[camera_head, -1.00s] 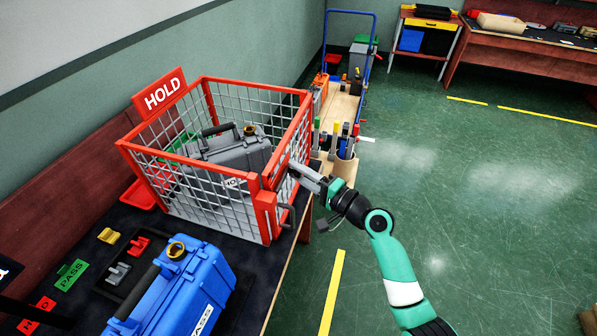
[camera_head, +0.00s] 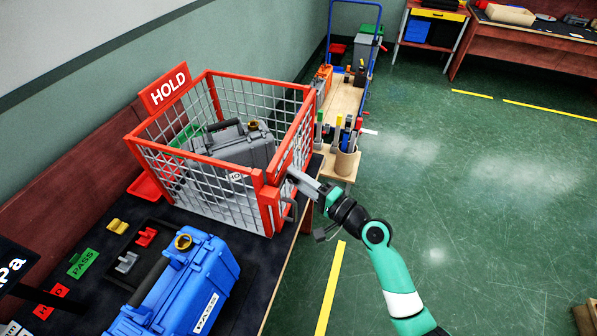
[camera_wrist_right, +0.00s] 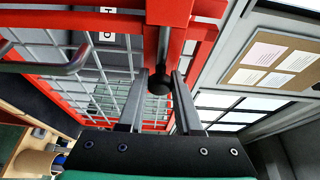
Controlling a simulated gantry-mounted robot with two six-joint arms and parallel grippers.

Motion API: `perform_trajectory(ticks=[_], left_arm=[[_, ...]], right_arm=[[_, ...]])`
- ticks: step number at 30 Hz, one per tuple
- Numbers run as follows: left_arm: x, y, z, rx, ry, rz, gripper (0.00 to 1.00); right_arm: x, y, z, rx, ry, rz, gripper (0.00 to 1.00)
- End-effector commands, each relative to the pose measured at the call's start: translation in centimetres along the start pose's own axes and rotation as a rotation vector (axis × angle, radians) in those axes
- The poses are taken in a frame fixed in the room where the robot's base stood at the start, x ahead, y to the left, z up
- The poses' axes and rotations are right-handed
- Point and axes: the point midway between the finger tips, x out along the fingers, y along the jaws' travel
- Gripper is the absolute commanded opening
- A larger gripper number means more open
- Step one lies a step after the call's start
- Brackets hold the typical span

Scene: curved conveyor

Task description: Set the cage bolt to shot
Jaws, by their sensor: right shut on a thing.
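The red-framed wire cage (camera_head: 205,165) with a HOLD sign (camera_head: 166,90) stands on the dark bench. Its door side, with a dark pull handle (camera_head: 290,211), faces my right arm. My right gripper (camera_head: 294,176) is at the red upright of the cage's right side. In the right wrist view the right gripper (camera_wrist_right: 159,80) is shut on the black knob (camera_wrist_right: 160,82) of the cage bolt, whose grey rod (camera_wrist_right: 164,45) runs along the red bracket. In the head view the fingers and the frame hide the bolt, so its position is unclear. My left gripper is out of view.
A grey case (camera_head: 232,150) sits inside the cage. A blue case (camera_head: 185,290) stands on the bench in front. A cart with tool holders (camera_head: 345,160) stands just beyond my right gripper. The green floor (camera_head: 460,200) to the right is clear.

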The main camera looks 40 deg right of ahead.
Motion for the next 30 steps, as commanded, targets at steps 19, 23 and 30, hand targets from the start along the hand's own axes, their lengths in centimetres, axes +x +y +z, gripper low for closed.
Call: perform_trajectory(ticks=[19,23,30], left_arm=[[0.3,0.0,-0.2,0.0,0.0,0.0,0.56],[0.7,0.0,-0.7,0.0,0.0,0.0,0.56],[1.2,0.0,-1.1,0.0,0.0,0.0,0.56]], right_arm=[[-1.2,-0.1,0.0,0.002,-0.001,-0.001,0.63],[-3.9,-0.2,-0.1,0.002,0.001,0.0,0.63],[-9.4,-0.1,0.0,0.002,0.0,-0.001,0.63]])
